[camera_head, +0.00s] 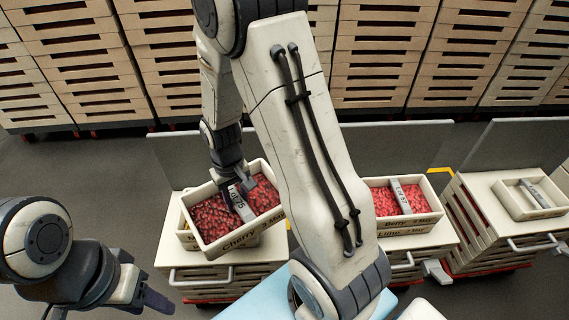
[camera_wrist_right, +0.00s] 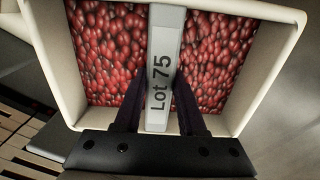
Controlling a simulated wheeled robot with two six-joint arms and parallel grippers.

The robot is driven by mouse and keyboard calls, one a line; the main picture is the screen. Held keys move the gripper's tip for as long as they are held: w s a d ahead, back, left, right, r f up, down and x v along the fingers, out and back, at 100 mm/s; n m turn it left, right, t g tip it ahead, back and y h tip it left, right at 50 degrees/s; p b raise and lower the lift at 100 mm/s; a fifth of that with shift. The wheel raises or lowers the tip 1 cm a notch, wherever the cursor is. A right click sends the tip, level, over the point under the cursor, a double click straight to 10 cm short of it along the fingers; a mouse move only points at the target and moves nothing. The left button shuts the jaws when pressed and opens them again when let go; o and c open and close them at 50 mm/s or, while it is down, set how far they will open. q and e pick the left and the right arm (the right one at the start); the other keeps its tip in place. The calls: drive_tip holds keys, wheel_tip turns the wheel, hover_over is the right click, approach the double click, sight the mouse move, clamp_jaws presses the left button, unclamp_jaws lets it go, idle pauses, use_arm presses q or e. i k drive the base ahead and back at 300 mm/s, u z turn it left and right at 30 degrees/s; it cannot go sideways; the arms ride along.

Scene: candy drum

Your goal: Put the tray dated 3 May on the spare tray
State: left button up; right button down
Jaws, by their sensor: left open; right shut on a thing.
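A cream tray of red candies (camera_head: 212,217) hangs slightly tilted over the left cart. Its front reads "Cherry" and what looks like "3 May", partly behind my arm. My right gripper (camera_head: 238,190) is shut on its grey centre handle, marked "Lot 75"; in the right wrist view the fingers (camera_wrist_right: 160,105) clasp the handle (camera_wrist_right: 165,60) between the red candies. Under it is another tray (camera_head: 187,240) with a little yellow showing. An empty cream tray (camera_head: 512,205) with a grey handle stands on the right cart. My left gripper (camera_head: 105,303) is open and empty at lower left.
Clear upright panels (camera_head: 400,147) stand behind the carts. Stacked wooden crates (camera_head: 75,60) line the back. My right arm hides the middle.

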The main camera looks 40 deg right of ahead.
sight(536, 191)
drive_tip(key=k, duration=0.55)
drive_tip(key=z, duration=3.75)
drive_tip(key=i, duration=3.05)
drive_tip(key=u, duration=3.1)
